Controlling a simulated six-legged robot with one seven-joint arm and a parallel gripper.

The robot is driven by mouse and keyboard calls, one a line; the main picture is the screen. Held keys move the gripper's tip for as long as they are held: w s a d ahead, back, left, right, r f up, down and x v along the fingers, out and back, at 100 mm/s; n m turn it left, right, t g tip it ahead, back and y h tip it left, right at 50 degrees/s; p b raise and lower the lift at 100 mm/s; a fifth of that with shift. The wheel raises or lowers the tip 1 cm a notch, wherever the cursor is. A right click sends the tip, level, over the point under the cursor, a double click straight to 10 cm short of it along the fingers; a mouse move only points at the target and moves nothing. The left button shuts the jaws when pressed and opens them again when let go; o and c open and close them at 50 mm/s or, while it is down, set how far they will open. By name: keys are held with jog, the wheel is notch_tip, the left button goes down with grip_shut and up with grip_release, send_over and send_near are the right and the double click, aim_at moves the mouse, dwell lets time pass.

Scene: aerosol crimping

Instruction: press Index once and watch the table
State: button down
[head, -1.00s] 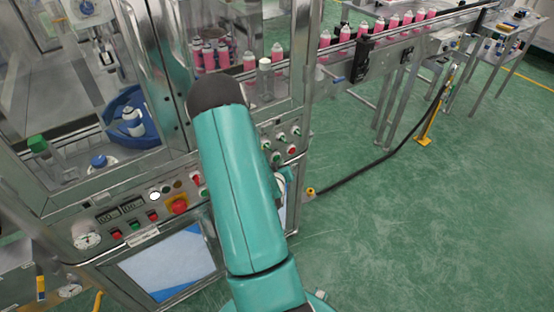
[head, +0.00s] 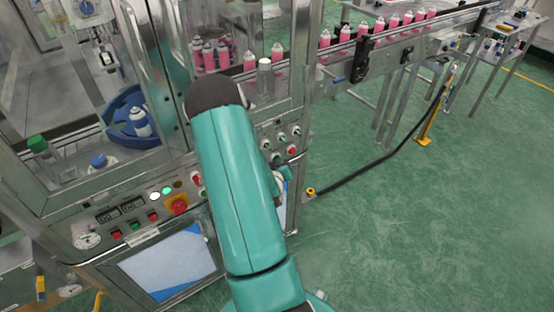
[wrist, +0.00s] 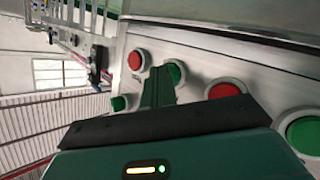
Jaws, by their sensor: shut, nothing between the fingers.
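The machine's front panel carries several red and green push buttons. In the wrist view my gripper (wrist: 158,76) is shut and empty. Its fingers end at a green button (wrist: 175,72), overlapping its left part; I cannot tell whether they touch it. Red buttons sit either side, one at the left (wrist: 136,60) and one at the right (wrist: 225,90). I cannot read which button is Index. In the head view the blue rotary table (head: 118,128) stands behind the glass with a white can (head: 140,122) in it. My arm hides the gripper there.
A white lamp (head: 155,197) and a green lamp (head: 167,190) are lit on the panel, above the red emergency stop (head: 178,206). A conveyor (head: 400,38) with pink cans runs to the right.

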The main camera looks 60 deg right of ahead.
jog(key=shift+s, duration=0.1)
jog(key=shift+s+a, duration=0.35)
jog(key=shift+s, duration=0.25)
jog(key=shift+s+a, duration=0.4)
jog(key=shift+s, duration=0.35)
jog(key=shift+s+a, duration=0.35)
jog(key=shift+s, duration=0.4)
jog(key=shift+s+a, duration=0.4)
jog(key=shift+s, duration=0.35)
